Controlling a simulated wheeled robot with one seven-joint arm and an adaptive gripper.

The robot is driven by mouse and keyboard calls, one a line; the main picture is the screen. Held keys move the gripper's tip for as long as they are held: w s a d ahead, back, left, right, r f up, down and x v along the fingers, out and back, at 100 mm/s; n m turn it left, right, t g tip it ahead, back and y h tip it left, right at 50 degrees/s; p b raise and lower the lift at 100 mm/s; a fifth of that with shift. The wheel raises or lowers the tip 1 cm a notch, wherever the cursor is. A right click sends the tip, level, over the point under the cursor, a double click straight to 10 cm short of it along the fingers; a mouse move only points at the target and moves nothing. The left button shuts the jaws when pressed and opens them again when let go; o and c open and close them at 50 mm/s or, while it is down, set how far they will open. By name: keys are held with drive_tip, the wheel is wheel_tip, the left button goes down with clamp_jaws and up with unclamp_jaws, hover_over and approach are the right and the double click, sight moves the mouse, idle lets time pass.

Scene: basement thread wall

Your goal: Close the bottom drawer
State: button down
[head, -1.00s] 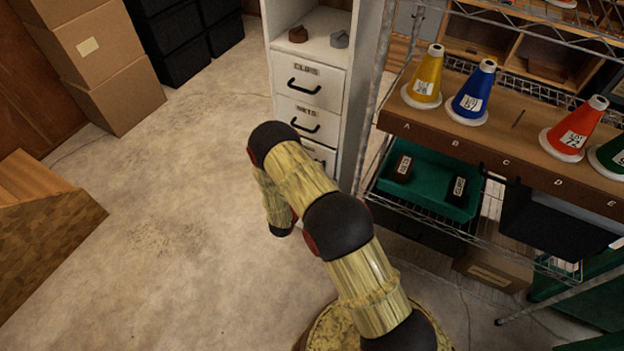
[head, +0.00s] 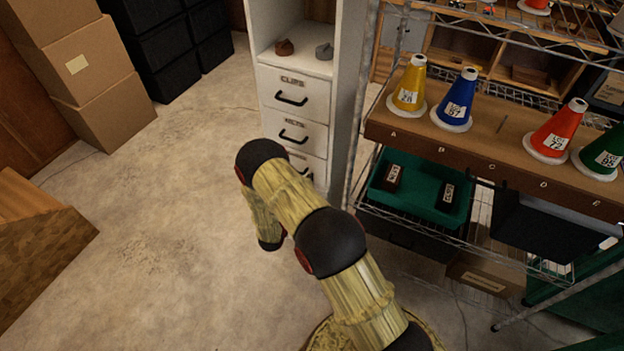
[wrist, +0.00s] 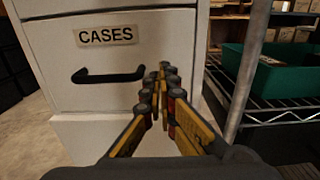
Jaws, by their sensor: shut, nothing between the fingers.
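The bottom drawer (wrist: 60,45), labelled CASES, fills much of the wrist view. It has a white front and a black bar handle (wrist: 108,75). It looks about flush with the cabinet, though any small gap is hard to judge. In the head view, my arm partly hides the bottom drawer (head: 311,167). My gripper (wrist: 167,72) is shut and empty. Its fingertips are in front of the drawer's right part, just right of the handle. I cannot tell whether they touch the front. The head view does not show the fingers.
The drawers CLIPS (head: 293,92) and NUTS (head: 294,132) above look closed. A wire shelf unit with a green tray (head: 420,204) and several cones stands close on the right. Cardboard boxes (head: 110,105) stand at the back left.

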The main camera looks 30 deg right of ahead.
drive_tip(key=p+v, duration=0.2)
drive_tip(key=v, duration=0.9)
drive_tip(key=shift+s+a, duration=0.15)
drive_tip(key=shift+a, duration=0.05)
